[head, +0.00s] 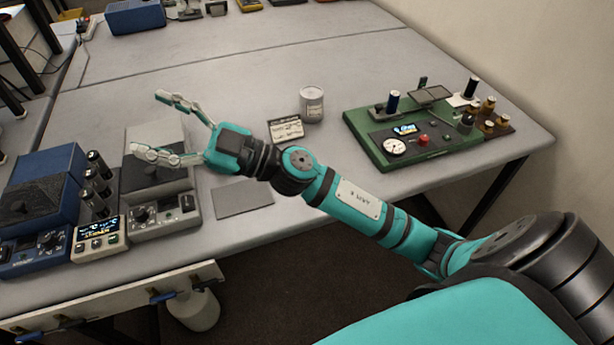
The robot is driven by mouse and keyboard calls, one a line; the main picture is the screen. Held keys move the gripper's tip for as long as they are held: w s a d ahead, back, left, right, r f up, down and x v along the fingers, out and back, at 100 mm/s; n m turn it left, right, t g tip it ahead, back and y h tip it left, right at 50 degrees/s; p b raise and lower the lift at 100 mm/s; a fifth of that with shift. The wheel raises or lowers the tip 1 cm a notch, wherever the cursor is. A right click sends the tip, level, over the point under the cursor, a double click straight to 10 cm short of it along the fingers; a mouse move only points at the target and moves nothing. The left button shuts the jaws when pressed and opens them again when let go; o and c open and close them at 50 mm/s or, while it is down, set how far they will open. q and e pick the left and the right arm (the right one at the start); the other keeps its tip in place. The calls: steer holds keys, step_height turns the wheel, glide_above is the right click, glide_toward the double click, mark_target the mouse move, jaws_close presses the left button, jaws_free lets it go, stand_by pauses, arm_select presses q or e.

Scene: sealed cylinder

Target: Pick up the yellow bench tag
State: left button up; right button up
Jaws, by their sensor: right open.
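I cannot make out a yellow bench tag for sure in the head view. My right gripper (148,122) is open and empty, with its two fingers spread wide. It reaches to the left over the grey instrument (160,190) and hides part of it. My left gripper is not in view.
A blue instrument (40,190) and a small meter with black cylinders (98,240) stand at the left. A can (312,104), a small dark-framed card (286,130) and a green panel (405,165) are to the right. The grey bench (240,75) is clear behind the gripper.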

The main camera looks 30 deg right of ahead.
step_height(320, 180, down, 11)
steer(key=d+n+g+h, duration=0.3)
steer(key=n+g+h, duration=0.4)
steer(key=g, duration=0.5)
steer(key=d+m+g+h, duration=0.2)
steer(key=d+m+h, duration=0.75)
steer(key=d, duration=1.45)
steer(key=shift+n+h, duration=0.85)
steer(key=shift+h, duration=0.1)
steer(key=f, duration=0.4)
steer(key=f+p, duration=0.1)
steer(key=f, duration=0.2)
steer(key=f+p, duration=0.1)
steer(key=f, duration=0.3)
steer(key=shift+w+f, duration=0.35)
steer(key=shift+w, duration=0.05)
steer(key=f, duration=0.1)
steer(key=f+p, duration=0.1)
steer(key=f, duration=0.1)
steer(key=f+p, duration=0.1)
steer(key=shift+w+f, duration=0.25)
steer(key=shift+f, duration=0.55)
